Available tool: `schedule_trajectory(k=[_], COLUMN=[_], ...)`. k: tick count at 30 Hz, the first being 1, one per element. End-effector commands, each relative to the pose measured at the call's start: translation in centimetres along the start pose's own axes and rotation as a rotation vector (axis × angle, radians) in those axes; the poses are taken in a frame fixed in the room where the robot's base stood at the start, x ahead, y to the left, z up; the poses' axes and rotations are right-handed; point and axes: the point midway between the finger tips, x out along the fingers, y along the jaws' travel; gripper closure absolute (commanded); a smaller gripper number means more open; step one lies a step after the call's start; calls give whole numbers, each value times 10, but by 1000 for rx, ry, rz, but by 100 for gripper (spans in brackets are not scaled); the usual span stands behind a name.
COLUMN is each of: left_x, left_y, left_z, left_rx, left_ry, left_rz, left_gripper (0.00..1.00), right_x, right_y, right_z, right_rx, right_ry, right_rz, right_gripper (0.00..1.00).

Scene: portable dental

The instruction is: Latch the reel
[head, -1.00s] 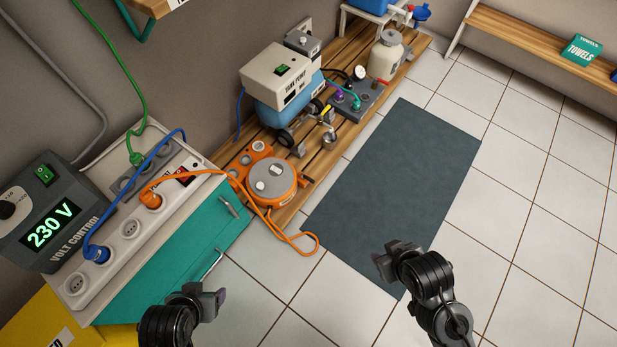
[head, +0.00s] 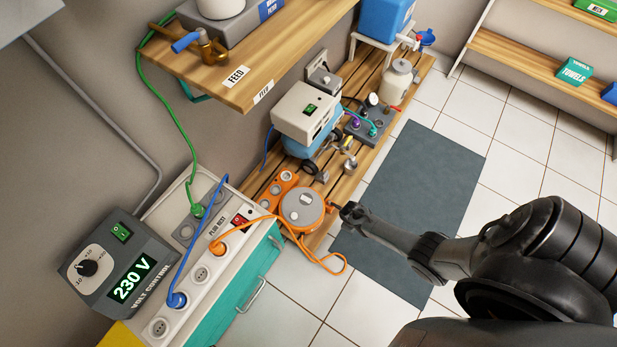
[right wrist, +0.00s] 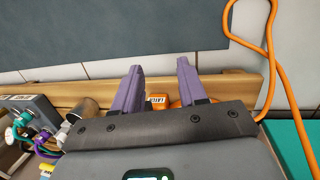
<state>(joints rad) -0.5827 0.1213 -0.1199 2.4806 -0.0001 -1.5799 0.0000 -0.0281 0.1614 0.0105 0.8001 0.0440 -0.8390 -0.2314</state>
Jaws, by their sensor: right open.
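The orange cable reel (head: 300,206) with a grey round hub sits on the wooden slatted platform, left of my right gripper (head: 345,210) in the head view. In the right wrist view a small orange labelled tab (right wrist: 158,100) shows between and just beyond the two purple fingers of that gripper (right wrist: 160,68). The fingers are apart with nothing held. Whether they touch the tab I cannot tell. Most of the reel is hidden behind the gripper body in that view. My left gripper is out of view.
The orange cable (head: 342,266) loops off the platform edge and runs to the socket strip (head: 203,272) on the teal cabinet. A tank pump (head: 305,115) stands behind the reel. The shelf marked FEED (head: 255,75) overhangs at the upper left. A dark mat (head: 420,180) lies on the floor.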

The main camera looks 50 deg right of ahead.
Motion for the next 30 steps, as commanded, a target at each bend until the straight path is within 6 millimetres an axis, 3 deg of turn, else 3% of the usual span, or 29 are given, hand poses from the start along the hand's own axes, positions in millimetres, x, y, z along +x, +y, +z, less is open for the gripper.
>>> schedule_trajectory(k=[1,3,6,10,14,30], left_x=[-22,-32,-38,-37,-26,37], left_y=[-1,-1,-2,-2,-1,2], left_z=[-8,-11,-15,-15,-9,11], left_rx=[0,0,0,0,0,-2], left_ry=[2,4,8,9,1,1], left_rz=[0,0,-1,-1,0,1], left_gripper=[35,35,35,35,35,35], right_x=[-26,-45,-65,-72,-63,12], right_y=[12,24,34,39,40,41], right_z=[-14,-38,-66,-82,-87,-94], right_rx=[13,26,35,39,40,39], right_ry=[4,31,69,91,96,97], right_rz=[2,7,15,19,20,21], right_gripper=[58,58,58,58,58,58])
